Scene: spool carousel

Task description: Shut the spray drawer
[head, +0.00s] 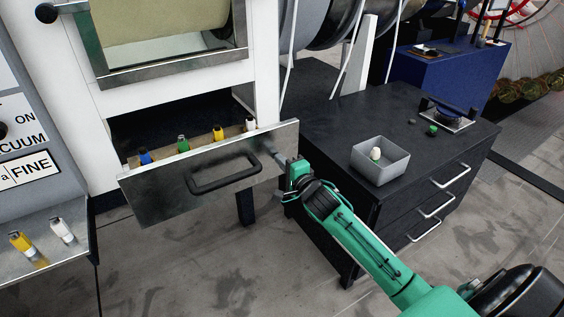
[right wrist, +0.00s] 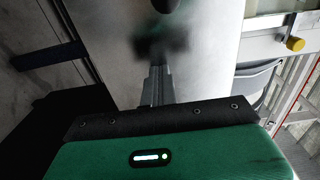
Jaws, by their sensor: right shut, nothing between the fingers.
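The spray drawer (head: 215,170) is pulled out of the white machine in the head view. It has a grey metal front and a dark bar handle (head: 226,173). A row of small bottles, blue, green, yellow and white, stands inside behind the front. My right gripper (head: 285,162) is shut and empty at the right end of the drawer front. In the right wrist view its closed fingers (right wrist: 157,85) point at the grey metal front, with a dark reflection ahead; I cannot tell whether they touch it. My left gripper is not in view.
A dark cabinet (head: 330,125) with drawers stands to the right, close to my right arm. On it are a grey bin (head: 380,161) holding a small bottle, and a small burner-like device (head: 447,117). A sloped panel (head: 45,235) with yellow and white bottles is at the left.

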